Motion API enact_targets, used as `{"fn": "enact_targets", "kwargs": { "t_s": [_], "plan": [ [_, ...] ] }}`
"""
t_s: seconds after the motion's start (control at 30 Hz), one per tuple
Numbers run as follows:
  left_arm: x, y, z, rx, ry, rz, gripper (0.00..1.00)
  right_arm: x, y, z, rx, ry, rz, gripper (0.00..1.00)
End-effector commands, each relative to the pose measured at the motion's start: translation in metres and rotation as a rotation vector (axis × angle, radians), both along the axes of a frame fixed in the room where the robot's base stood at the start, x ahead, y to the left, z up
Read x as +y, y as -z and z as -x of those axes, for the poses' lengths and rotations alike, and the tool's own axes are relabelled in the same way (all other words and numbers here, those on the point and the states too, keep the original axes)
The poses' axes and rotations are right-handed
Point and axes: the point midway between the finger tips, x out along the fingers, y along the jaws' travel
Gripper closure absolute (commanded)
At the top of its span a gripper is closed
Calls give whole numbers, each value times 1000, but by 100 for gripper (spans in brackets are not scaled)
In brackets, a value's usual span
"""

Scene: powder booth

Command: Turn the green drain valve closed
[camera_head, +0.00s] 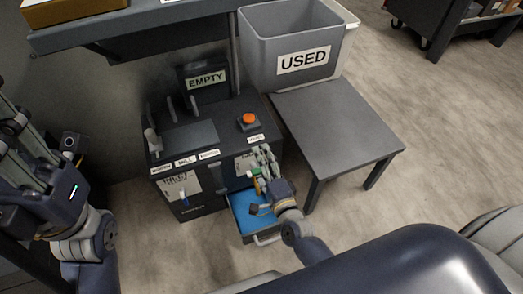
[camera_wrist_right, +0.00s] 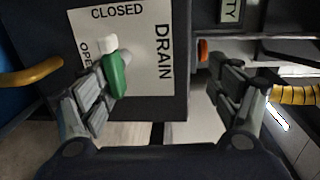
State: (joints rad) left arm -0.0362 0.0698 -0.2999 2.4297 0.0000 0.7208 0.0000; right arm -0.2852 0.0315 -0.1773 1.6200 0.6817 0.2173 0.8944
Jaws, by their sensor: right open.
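The green drain valve handle (camera_wrist_right: 115,75) stands out from a white label plate (camera_wrist_right: 150,55) marked CLOSED, OPEN and DRAIN. In the right wrist view, the handle is just beside the tip of the left-hand finger; I cannot tell if they touch. Its white-tipped end lies near the CLOSED word. In the head view, my right gripper (camera_head: 262,160) is at the machine's front right, largely covering the valve. My left gripper (camera_head: 22,145) is at the left, away from the machine; its opening is unclear.
The dark machine (camera_head: 222,125) has an orange button (camera_head: 248,119) on top and a blue-handled valve (camera_head: 184,198) at front left. A blue-lined drawer (camera_head: 242,212) is pulled out below my right gripper.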

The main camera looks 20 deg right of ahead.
Motion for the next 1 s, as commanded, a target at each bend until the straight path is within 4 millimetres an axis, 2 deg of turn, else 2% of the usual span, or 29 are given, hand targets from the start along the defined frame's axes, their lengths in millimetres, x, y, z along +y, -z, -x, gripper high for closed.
{"fn": "enact_targets", "kwargs": {
  "t_s": [0.03, 0.1, 0.23, 0.5, 0.53, 0.7, 0.93, 1.0],
  "plan": [
    [0, -3, 0, 0, 0, 0, 70, 0, -48, -10, -87, 17, -21, 34],
    [0, -4, 0, 0, 0, 0, 70, 0, -53, -10, -86, 16, -21, 28],
    [0, -4, 0, 0, 0, 0, 70, 0, -59, -10, -86, 15, -21, 25],
    [0, -4, 0, 1, 0, 0, 70, 1, -60, -10, -85, 12, -22, 24],
    [0, -4, -1, 2, 0, -1, 70, 3, -18, -2, 1, 0, -9, 25],
    [0, -5, 0, 2, 1, 0, 70, 3, -18, 5, 2, -1, -8, 35],
    [0, -4, 0, 6, 1, 2, 70, 3, -17, 21, 3, -2, -7, 45],
    [0, -3, -1, 11, 1, 2, 70, 2, -18, 26, 3, -2, -7, 53]
  ]
}}
